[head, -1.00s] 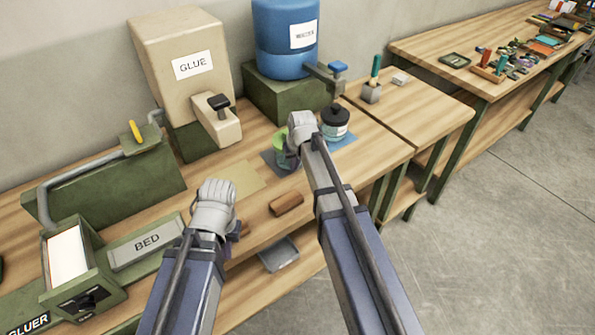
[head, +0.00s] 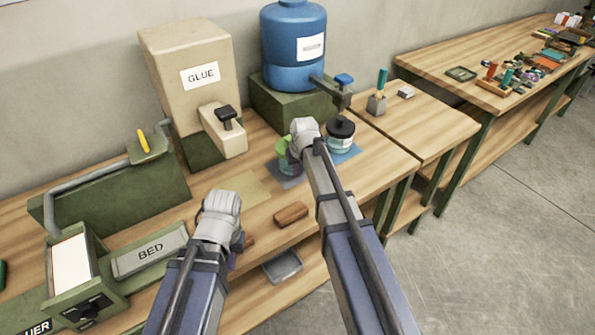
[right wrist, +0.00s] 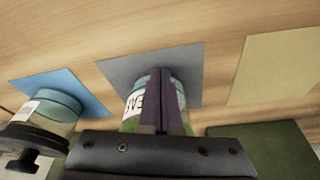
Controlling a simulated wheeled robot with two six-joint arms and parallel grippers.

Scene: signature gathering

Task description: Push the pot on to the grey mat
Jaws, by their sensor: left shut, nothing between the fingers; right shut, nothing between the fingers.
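The pot (right wrist: 135,103) is a clear jar with a teal base, green contents and a white label partly reading "IVE". In the head view the pot (head: 284,158) stands at the grey mat (head: 290,183), partly hidden by my right wrist. In the right wrist view its base overlaps the grey mat (right wrist: 125,68); I cannot tell whether all of it is on. My right gripper (right wrist: 161,75) is shut and empty, its purple fingers overlapping the pot; contact is unclear. My left gripper (head: 233,258) is shut and empty near the bench's front edge, mostly hidden by its wrist.
A black-lidded jar (head: 340,134) stands on a blue mat (head: 349,152) right of the pot. A yellow mat (head: 243,188) is bare on the left. A brown block (head: 291,213) lies in front. The glue dispenser (head: 185,75) and blue water tank (head: 292,45) stand behind.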

